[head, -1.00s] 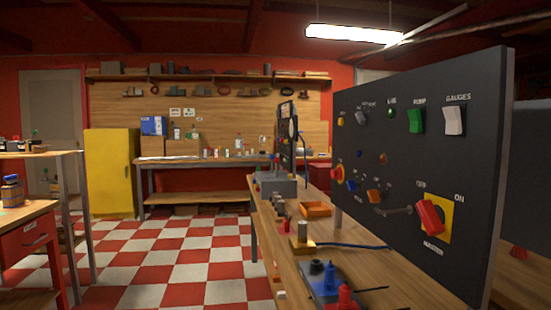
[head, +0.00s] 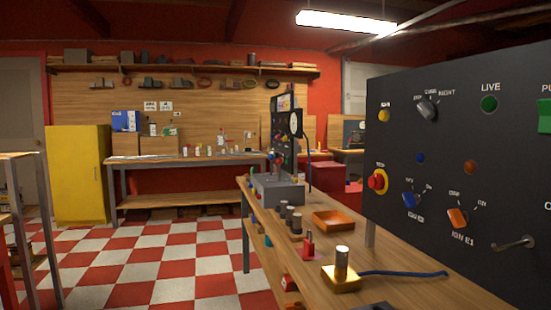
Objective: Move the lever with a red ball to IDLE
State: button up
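A grey box (head: 278,190) stands on the long wooden bench at the middle of the head view. Short upright levers with small coloured knobs show above it, a blue one and a reddish one among them. They are too small and overlapped to tell apart surely, and no IDLE marking is readable. My gripper is not in view.
A wooden bench (head: 330,270) runs from the near right to the box, bearing an orange tray (head: 334,221), a brass block (head: 341,277) with a blue cable, and small cylinders. A dark switch panel (head: 450,130) rises at right. Checkered floor (head: 170,262) is open left of the bench.

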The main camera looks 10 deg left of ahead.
aim_at(279, 161)
jog(key=i+j, duration=0.25)
jog(key=i+j+z, duration=0.1)
jog(key=j, duration=0.35)
jog(key=i+j, duration=0.35)
jog(key=i+j+z, duration=0.1)
jog(key=j, duration=0.3)
jog(key=i+j, duration=0.3)
jog(key=i+j+u, duration=0.15)
jog(key=i, duration=0.3)
jog(key=i+j+u, duration=0.15)
jog(key=i+j, duration=0.2)
jog(key=i, duration=0.1)
